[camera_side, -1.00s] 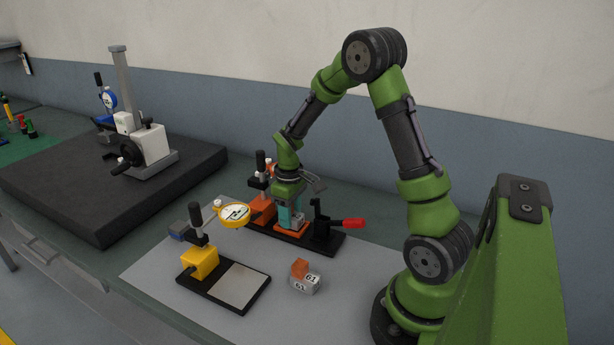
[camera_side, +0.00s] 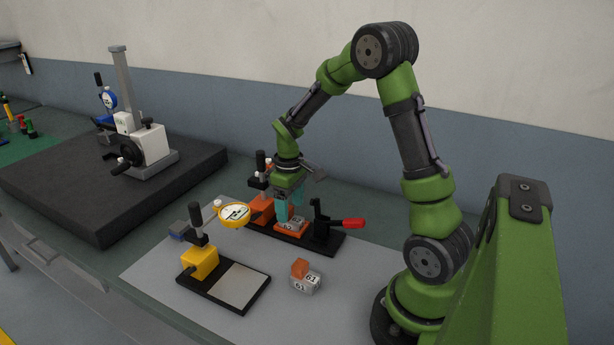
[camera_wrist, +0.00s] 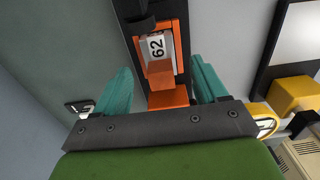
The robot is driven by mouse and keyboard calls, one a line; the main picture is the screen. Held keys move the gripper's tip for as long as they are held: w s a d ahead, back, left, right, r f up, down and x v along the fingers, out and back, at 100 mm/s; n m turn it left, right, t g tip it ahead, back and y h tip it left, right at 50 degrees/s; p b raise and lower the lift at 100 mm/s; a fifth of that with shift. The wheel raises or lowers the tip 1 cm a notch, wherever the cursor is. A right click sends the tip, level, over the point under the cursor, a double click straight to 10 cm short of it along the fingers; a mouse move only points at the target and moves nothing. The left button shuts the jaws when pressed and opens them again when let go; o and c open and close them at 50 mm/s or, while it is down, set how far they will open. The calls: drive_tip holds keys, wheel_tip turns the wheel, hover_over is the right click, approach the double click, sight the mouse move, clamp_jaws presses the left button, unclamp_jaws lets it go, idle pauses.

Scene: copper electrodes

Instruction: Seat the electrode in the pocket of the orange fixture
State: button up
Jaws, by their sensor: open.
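The electrode, a grey block marked 62 with a copper top, sits in the pocket of the orange fixture (camera_side: 279,230). In the wrist view the electrode (camera_wrist: 158,62) is framed by the orange fixture walls (camera_wrist: 181,40), and it also shows low between the fixture walls in the side view (camera_side: 293,223). I cannot tell whether it touches the pocket floor. My gripper (camera_side: 290,209) is open just above it, with its teal fingers (camera_wrist: 162,75) apart on either side and nothing held.
A second electrode (camera_side: 305,281), marked 61 with a copper top, stands on the grey mat (camera_side: 365,275). A red-handled clamp (camera_side: 340,223) stands right of the fixture. A yellow dial gauge stand (camera_side: 199,264) is front left. A dark granite plate (camera_side: 100,205) lies further left.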

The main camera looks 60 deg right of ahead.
sight(290, 209)
wheel_tip(290, 209, up, 13)
drive_tip(key=shift+r, duration=0.2)
idle(0.4)
drive_tip(key=s+a+r+m+t+y, duration=0.1)
drive_tip(key=s+a+r+m+t, duration=0.1)
drive_tip(key=s+a, duration=0.4)
drive_tip(key=s+a+r+m+t+y, duration=0.1)
drive_tip(key=s+a+t, duration=0.4)
drive_tip(key=a, duration=0.7)
wheel_tip(290, 209, up, 2)
drive_tip(key=shift+s+a+m, duration=0.15)
drive_tip(key=shift+s+m, duration=0.25)
drive_tip(key=shift+m, duration=0.1)
